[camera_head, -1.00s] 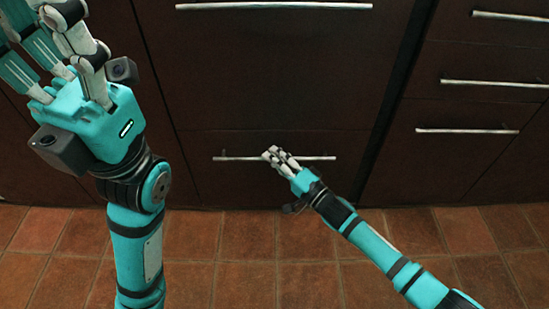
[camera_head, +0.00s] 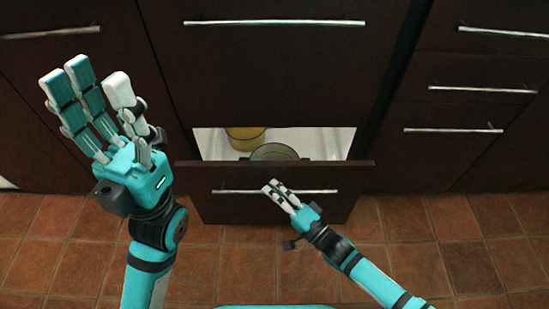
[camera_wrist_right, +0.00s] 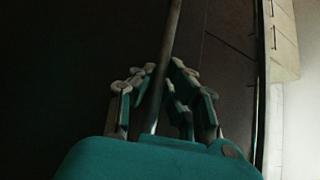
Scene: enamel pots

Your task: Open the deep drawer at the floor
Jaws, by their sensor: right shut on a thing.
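The deep drawer (camera_head: 225,208) at the floor is dark brown and stands partly pulled out, with its white inside showing. Its silver bar handle (camera_head: 320,191) runs across the front. My right gripper (camera_head: 272,187) is shut on the handle near its middle. In the right wrist view the fingers (camera_wrist_right: 160,95) of my right gripper sit on both sides of the bar (camera_wrist_right: 157,92). My left gripper (camera_head: 95,88) is raised at the left with its fingers spread apart, open and empty, away from the drawer.
A yellow pot (camera_head: 245,138) and a grey-green pot (camera_head: 274,152) stand inside the drawer, partly hidden by its front. A closed larger front (camera_head: 275,75) is above. Closed drawers (camera_head: 450,150) stand at the right. Tiled floor (camera_head: 230,275) lies clear in front.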

